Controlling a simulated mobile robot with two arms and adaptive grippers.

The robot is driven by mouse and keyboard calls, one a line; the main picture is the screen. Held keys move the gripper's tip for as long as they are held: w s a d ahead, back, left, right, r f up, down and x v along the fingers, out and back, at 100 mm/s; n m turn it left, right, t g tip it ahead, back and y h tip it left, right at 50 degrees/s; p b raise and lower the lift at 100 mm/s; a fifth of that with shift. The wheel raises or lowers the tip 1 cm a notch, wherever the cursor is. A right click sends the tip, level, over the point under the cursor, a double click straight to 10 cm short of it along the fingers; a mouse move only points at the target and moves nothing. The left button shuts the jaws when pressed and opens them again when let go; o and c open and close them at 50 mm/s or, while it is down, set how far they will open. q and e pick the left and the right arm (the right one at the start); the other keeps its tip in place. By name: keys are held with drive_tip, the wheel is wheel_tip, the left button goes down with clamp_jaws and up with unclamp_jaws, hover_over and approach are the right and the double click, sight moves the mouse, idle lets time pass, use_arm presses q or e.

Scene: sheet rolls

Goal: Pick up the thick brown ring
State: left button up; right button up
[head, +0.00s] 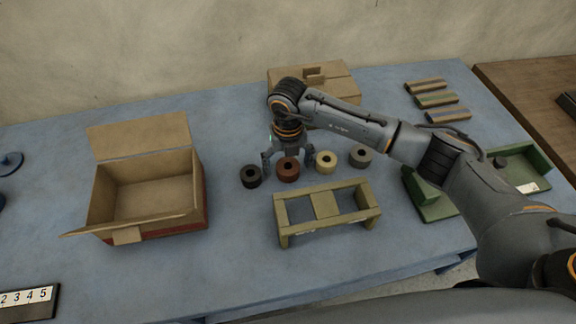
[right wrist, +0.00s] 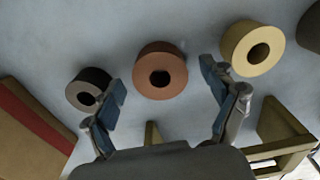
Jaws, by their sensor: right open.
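The thick brown ring (head: 288,169) stands on the blue table in a row of rings, between a black ring (head: 251,176) and a cream ring (head: 326,161). In the right wrist view the brown ring (right wrist: 160,71) lies ahead of and between the spread fingers. My right gripper (head: 287,162) is open and points down over the brown ring. In the right wrist view its fingers (right wrist: 166,85) hold nothing. The black ring (right wrist: 88,90) is close to one finger and the cream ring (right wrist: 252,48) close to the other. My left gripper is not in view.
A grey ring (head: 360,156) ends the row at right. A wooden stand (head: 327,205) is in front of the rings. An open cardboard box (head: 147,232) is at left, a closed one (head: 345,88) behind. Green holders (head: 428,199) are at right. Bare table lies between the open box and stand.

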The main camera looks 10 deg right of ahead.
drive_tip(key=shift+f, duration=0.6)
drive_tip(key=c, duration=1.3)
drive_tip(key=shift+r, duration=0.1)
